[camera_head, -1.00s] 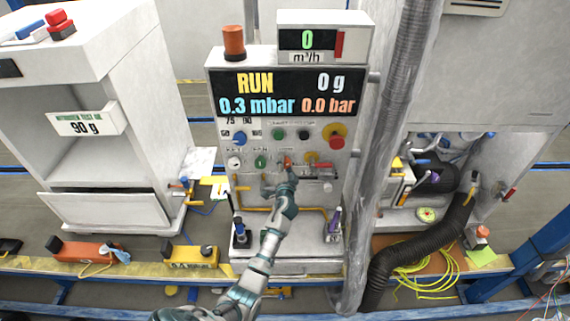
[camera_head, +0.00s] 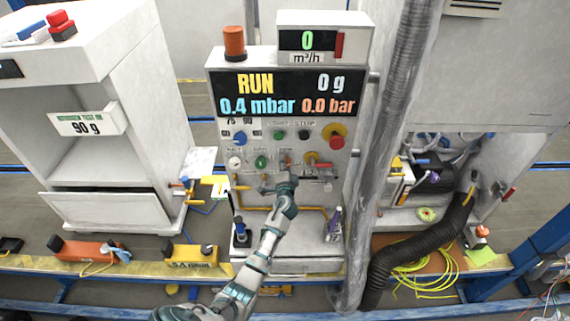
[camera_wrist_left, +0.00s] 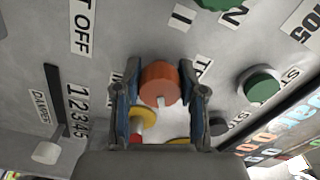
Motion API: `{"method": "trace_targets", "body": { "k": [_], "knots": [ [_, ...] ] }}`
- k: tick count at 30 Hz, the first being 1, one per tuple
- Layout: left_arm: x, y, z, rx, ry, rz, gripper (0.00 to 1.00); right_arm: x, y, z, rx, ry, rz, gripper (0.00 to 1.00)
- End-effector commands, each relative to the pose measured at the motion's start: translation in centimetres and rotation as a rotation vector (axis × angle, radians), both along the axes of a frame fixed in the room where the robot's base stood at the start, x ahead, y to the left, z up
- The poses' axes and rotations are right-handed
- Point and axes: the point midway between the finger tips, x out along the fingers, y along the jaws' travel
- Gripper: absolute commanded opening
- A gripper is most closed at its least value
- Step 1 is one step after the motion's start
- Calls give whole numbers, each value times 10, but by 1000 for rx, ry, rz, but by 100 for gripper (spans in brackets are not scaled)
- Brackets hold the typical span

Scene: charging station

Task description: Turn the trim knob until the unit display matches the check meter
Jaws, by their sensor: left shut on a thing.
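My left gripper (camera_head: 278,183) is at the lower front of the grey unit panel (camera_head: 340,190). In the left wrist view its two fingers (camera_wrist_left: 161,98) stand on either side of an orange-red knob (camera_wrist_left: 159,82) and are shut on it. Its label is partly hidden. The unit display (camera_head: 287,93) reads RUN, 0 g, 0.4 mbar and 0.0 bar. A plate (camera_head: 85,122) on the left cabinet reads 90 g. I cannot tell which readout is the check meter. My right gripper is not in view.
Green buttons (camera_wrist_left: 259,84), a yellow-and-red knob (camera_head: 334,134) and a white damper lever (camera_wrist_left: 46,152) are close by on the panel. A grey vertical duct (camera_head: 385,150) stands to the right. Yellow pipe (camera_head: 255,209) runs below.

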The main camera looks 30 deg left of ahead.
Motion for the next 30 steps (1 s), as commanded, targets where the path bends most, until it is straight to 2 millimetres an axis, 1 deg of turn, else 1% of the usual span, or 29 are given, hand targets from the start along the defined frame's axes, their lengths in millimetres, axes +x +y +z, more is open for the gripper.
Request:
{"method": "trace_targets", "body": {
  "k": [2, 3, 5, 14, 17, 20, 27, 30],
  "knots": [
    [0, 0, -3, -2, 4, 0, 6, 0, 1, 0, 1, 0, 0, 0],
    [0, 0, -3, -3, 4, -1, 50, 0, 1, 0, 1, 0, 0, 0],
    [0, 0, -3, -2, 4, 0, 65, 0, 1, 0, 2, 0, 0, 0],
    [-2, 0, 0, -2, 0, 0, 66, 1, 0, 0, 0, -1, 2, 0],
    [-7, -4, -1, -3, 0, -2, 66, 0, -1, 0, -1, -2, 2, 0],
    [-20, -12, -2, -3, 0, -2, 66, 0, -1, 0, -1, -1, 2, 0],
    [-65, -41, -3, -4, 1, -2, 66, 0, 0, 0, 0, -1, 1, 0],
    [-81, -50, -4, -4, 3, -2, 66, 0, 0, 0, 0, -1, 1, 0]
  ]
}}
